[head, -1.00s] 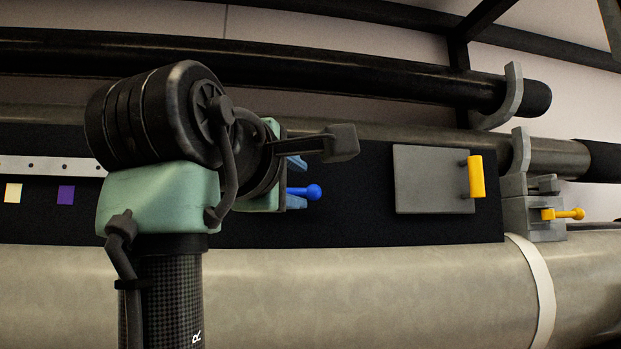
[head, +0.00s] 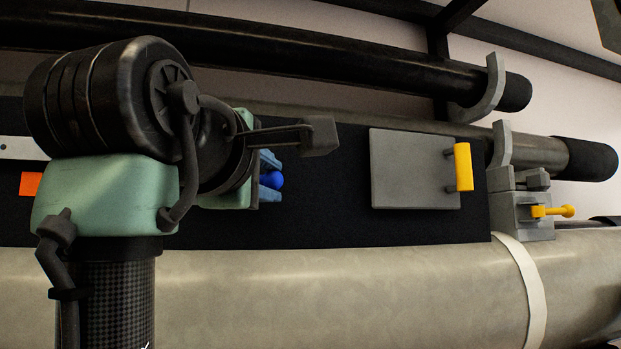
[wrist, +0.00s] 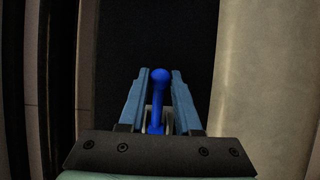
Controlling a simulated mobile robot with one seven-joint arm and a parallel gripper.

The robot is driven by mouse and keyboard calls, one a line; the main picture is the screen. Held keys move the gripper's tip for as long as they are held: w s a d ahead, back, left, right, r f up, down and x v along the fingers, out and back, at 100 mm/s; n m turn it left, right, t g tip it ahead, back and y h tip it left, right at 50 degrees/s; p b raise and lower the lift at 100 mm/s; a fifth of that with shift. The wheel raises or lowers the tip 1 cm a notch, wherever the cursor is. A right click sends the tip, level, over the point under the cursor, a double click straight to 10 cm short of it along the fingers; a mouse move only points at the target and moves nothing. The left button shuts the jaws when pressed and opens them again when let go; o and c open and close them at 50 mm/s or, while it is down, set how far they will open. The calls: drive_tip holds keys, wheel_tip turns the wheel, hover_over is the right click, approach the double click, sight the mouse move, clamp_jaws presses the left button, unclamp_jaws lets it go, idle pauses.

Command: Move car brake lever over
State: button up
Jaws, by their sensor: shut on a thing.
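My gripper is shut on the lever. The lever's base and the car it sits on are mostly hidden by my fingers and arm.
A grey plate with a yellow handle (head: 463,167) is on the black panel (head: 330,215) to the right. Farther right is a grey bracket with a yellow knob (head: 553,211). Dark spars (head: 330,58) run above; a pale spar (head: 350,300) runs below. An orange square (head: 31,184) shows at left.

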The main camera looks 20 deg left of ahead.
sight(265, 181)
drive_tip(key=shift+s+f, duration=0.1)
drive_tip(key=shift+s, duration=0.05)
drive_tip(key=shift+s+b, duration=0.15)
drive_tip(key=shift+b, duration=0.15)
drive_tip(key=shift+s, duration=0.7)
drive_tip(key=shift+s+b, duration=0.45)
drive_tip(key=shift+s, duration=0.65)
